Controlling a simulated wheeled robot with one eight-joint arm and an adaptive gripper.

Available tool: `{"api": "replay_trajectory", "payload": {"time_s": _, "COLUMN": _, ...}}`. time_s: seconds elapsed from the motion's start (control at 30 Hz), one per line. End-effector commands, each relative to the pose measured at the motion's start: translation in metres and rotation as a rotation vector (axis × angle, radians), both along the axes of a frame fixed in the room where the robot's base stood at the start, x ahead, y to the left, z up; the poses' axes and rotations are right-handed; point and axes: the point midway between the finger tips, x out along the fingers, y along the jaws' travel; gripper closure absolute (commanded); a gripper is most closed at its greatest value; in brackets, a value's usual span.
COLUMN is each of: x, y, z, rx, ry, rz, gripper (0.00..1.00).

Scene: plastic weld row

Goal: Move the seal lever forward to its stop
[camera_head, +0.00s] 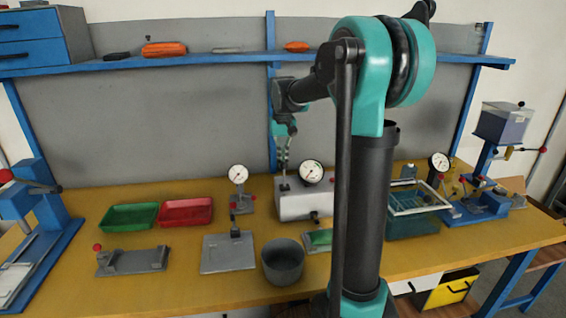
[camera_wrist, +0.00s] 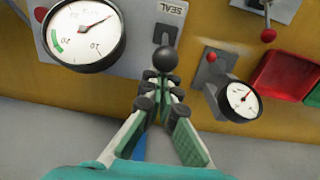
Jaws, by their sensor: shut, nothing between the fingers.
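The seal lever's black ball knob (camera_wrist: 166,58) shows in the wrist view, just below the plate marked SEAL (camera_wrist: 170,15). It belongs to the grey sealing unit (camera_head: 298,208) with a round dial (camera_head: 311,172) on top; the dial also fills the wrist view's upper left (camera_wrist: 84,32). My gripper (camera_wrist: 158,78) is shut and empty, its fingertips right beside the knob. Whether they touch it, I cannot tell. In the head view my gripper (camera_head: 284,165) points down over the unit's left end. The lever's shaft is hidden by the fingers in the wrist view.
A small dial gauge on a stand (camera_head: 239,185) stands close left of the unit. A grey pot (camera_head: 283,263) and a flat plate fixture (camera_head: 228,253) are in front. Green (camera_head: 128,217) and red (camera_head: 186,212) trays lie left. My arm hides part of the bench.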

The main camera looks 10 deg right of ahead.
Motion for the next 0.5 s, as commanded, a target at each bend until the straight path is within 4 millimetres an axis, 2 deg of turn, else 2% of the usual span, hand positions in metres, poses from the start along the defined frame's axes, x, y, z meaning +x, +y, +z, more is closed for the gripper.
{"api": "replay_trajectory", "payload": {"time_s": 0.23, "x": -0.002, "y": 0.0, "z": 0.0, "rx": 0.0, "ry": 0.0, "rz": 0.0, "gripper": 1.0}}
{"api": "replay_trajectory", "payload": {"time_s": 0.5, "x": -0.014, "y": 0.0, "z": 0.001, "rx": 0.0, "ry": 0.0, "rz": 0.0, "gripper": 1.0}}
